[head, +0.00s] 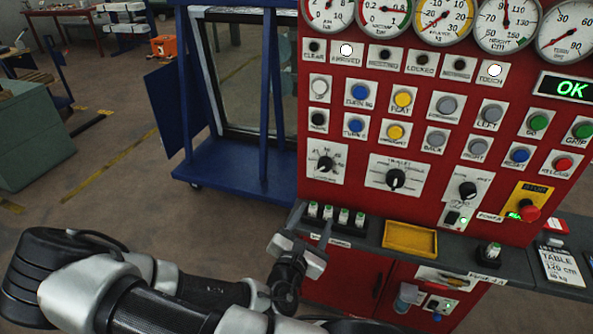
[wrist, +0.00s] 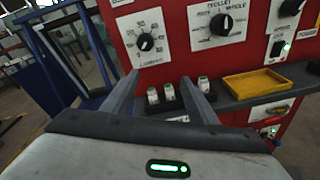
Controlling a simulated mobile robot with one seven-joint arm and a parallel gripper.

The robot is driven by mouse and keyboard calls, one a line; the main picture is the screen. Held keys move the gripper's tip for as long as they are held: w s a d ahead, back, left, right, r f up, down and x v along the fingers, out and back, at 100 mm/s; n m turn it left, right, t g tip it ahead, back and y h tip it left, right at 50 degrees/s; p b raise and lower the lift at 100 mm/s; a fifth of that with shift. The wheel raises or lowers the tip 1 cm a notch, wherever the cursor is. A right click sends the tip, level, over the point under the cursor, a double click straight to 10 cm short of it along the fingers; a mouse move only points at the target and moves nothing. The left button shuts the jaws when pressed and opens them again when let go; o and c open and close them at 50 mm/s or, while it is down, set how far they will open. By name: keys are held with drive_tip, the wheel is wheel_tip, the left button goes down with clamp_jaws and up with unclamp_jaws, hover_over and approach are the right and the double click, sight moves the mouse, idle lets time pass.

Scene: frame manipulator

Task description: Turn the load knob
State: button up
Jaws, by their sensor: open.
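A black dial knob with a numbered scale on a white plate is at the lower left of the red panel in the head view (head: 325,163). It also shows at the upper centre of the wrist view (wrist: 146,42). Its name label is too small to read, so I cannot be sure it is the load knob. My gripper (head: 312,222) is open and empty, below the knob and apart from it. In the wrist view my gripper's two fingers (wrist: 158,82) point toward the panel, with the knob above and beyond their tips.
Right of this knob are a trolley selector knob (head: 396,179) and another black knob (head: 467,189). Several green-topped pieces (head: 343,217) stand on the grey ledge just beyond my fingers. A yellow tray (head: 410,238) lies to their right. A blue frame trolley (head: 235,170) stands left of the panel.

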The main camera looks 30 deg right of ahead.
wheel_tip(320, 180, up, 2)
drive_tip(key=w+n+t, duration=0.1)
drive_tip(key=n+t, duration=0.1)
drive_tip(key=b, duration=0.6)
approach(324, 167)
drive_tip(key=shift+n, duration=0.3)
drive_tip(key=p+x, duration=0.1)
drive_tip(key=x, duration=0.7)
drive_tip(key=shift+w+d+r, duration=0.1)
drive_tip(key=shift+w+d, duration=0.05)
drive_tip(key=c, duration=1.1)
